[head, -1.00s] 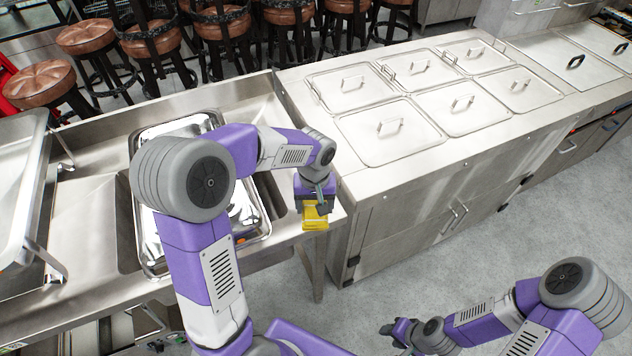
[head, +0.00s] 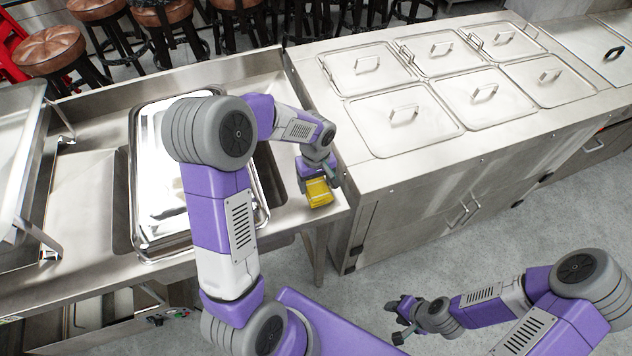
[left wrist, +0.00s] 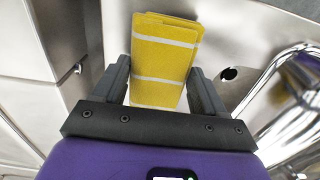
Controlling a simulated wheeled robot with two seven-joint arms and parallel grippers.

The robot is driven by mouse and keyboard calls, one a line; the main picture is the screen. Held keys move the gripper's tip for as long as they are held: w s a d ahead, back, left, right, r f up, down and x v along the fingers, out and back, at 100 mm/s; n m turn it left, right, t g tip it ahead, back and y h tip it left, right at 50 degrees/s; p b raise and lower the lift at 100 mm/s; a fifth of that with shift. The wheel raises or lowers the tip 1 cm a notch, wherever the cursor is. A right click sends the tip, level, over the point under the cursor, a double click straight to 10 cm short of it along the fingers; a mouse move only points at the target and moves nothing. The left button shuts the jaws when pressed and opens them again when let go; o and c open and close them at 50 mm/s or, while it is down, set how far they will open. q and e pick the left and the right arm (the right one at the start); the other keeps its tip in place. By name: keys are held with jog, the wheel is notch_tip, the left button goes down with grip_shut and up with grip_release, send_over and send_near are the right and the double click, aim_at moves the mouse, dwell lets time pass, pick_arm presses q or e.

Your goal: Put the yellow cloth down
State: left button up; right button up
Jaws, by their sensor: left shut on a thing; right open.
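The yellow cloth (head: 319,192) is folded into a small block with pale stripes. It is at the right end of the steel sink counter (head: 290,213), near its front corner. My left gripper (head: 315,180) is shut on it. In the left wrist view the cloth (left wrist: 165,60) sits between the two fingers of the left gripper (left wrist: 158,88). I cannot tell whether the cloth touches the counter. My right gripper (head: 398,318) is open and empty over the floor at the lower right.
A steel tray (head: 150,245) lies on the counter left of the cloth, partly behind my left arm. A steel counter with several lidded wells (head: 405,112) stands just to the right. Stools (head: 50,48) line the back. Grey floor lies in front.

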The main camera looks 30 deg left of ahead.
aim_at(316, 184)
pick_arm(q)
jog(key=shift+w+f, duration=0.1)
jog(key=shift+f, duration=0.1)
jog(key=shift+f, duration=0.1)
jog(key=o, duration=0.9)
jog(key=shift+o, duration=0.2)
notch_tip(316, 184, up, 12)
jog(key=p, duration=0.2)
jog(key=shift+r, duration=0.2)
